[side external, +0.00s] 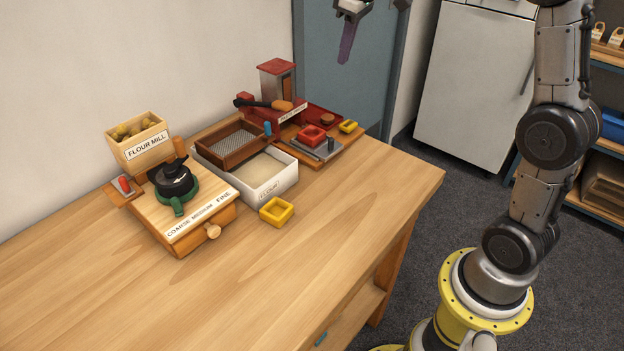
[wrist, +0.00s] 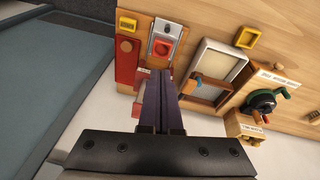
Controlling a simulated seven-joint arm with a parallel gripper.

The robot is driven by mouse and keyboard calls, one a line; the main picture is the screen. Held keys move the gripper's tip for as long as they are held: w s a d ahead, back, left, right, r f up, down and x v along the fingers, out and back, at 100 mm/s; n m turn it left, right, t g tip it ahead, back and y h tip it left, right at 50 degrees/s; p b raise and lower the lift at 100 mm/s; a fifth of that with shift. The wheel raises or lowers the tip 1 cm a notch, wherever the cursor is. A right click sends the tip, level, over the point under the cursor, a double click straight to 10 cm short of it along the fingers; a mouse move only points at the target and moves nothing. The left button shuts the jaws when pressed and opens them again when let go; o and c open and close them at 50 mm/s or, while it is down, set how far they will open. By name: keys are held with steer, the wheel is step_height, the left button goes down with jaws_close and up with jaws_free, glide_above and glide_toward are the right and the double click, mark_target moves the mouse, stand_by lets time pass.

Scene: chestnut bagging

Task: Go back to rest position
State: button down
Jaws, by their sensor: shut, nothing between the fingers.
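My gripper (side external: 347,42) shows at the top of the side external view, high above the far end of the table (side external: 330,225) and clear of everything on it. Its fingers point down and hold nothing. In the wrist view my gripper's dark fingers (wrist: 165,102) lie side by side, closed together. The upper part of my arm above the gripper is cut off by the top edge of the side external view.
A flour mill (side external: 185,205), a white flour bin (side external: 284,180) with a wooden sieve (side external: 232,143), a red press station (side external: 278,82) and a yellow tray (side external: 276,211) stand at the table's back. The front of the table is clear. A white cabinet (side external: 475,80) stands behind.

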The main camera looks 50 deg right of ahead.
steer(key=s+a+r+t, duration=0.1)
steer(key=s+a+r, duration=0.1)
steer(key=s+a, duration=0.45)
steer(key=s+a+r+t, duration=0.1)
steer(key=s+a, duration=0.2)
steer(key=s, duration=0.6)
steer(key=s+a+f+m, duration=0.1)
steer(key=s+a+f, duration=0.1)
steer(key=s+f, duration=0.8)
steer(key=shift+s+f+m+t+y, duration=0.15)
steer(key=shift+s+m+t+y, duration=0.25)
steer(key=shift+s, duration=0.25)
